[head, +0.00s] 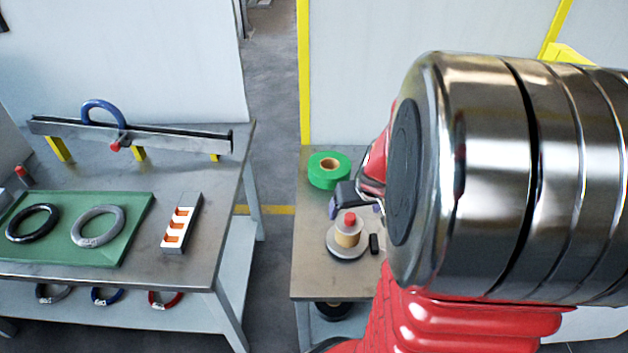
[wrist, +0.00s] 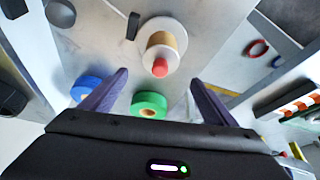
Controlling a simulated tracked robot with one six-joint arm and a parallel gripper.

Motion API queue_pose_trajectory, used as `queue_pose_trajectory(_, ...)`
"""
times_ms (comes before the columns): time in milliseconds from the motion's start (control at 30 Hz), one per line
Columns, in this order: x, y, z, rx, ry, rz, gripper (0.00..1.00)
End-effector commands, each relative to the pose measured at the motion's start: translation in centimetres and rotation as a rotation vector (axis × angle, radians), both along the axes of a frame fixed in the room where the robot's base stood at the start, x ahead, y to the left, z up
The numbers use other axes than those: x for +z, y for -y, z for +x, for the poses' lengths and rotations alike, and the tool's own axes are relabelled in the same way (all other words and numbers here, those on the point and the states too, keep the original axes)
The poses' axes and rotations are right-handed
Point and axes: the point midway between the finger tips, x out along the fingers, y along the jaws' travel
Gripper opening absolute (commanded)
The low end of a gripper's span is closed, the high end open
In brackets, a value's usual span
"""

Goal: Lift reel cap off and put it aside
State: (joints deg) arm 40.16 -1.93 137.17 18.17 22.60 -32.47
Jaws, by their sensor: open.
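The reel (head: 348,239) has a tan winding and a pale round base, and stands upright on the small table (head: 315,272). Its cap (head: 349,224) is pale with a red knob on top and sits on the reel. In the wrist view the red knob (wrist: 160,68) and the tan winding (wrist: 163,46) lie ahead, between the fingertip lines. My gripper (head: 358,203) is open and empty, just above and behind the reel in the head view. In the wrist view its two dark fingers (wrist: 158,80) are spread apart. My arm hides the table's right part.
A green tape roll (head: 328,171) lies behind the reel, and a small black block (head: 374,244) lies beside it. A blue roll (wrist: 88,88) shows in the wrist view. The larger table at left holds a green mat (head: 130,210) with rings. The small table's front left is clear.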

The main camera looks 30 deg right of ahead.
Motion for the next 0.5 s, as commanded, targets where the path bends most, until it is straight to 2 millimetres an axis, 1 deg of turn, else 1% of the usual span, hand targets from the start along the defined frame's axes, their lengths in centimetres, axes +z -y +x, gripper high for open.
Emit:
queue_pose_trajectory(33,-0.6,0.0,0.2,0.001,-0.002,0.003,0.81)
queue_pose_trajectory(500,-4.8,0.8,1.9,0.0,-0.002,0.002,0.81)
